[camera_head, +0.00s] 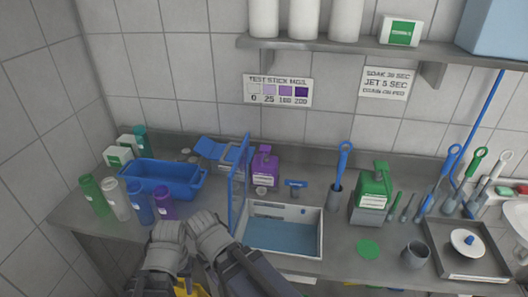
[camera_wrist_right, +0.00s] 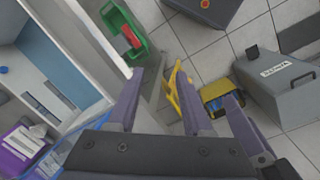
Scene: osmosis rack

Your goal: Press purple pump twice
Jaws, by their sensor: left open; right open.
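The purple pump (camera_head: 264,167) stands upright on the steel counter, behind the blue-framed sink, with a small grey cup at its foot. A purple block with a white label (camera_wrist_right: 22,145) at the lower left of the right wrist view looks like the same pump. My left gripper (camera_head: 166,247) is at the lower middle of the head view, in front of the counter and apart from the pump; its fingers are hard to make out. My right gripper (camera_wrist_right: 160,75) is open and empty, with the floor beyond its fingers.
A white-rimmed sink (camera_head: 322,233) with an upright blue frame lies right of my arms. A blue tub (camera_head: 165,179) and several coloured bottles stand at left. A green pump (camera_head: 371,190) stands at right. A yellow bucket (camera_wrist_right: 222,98) is on the floor.

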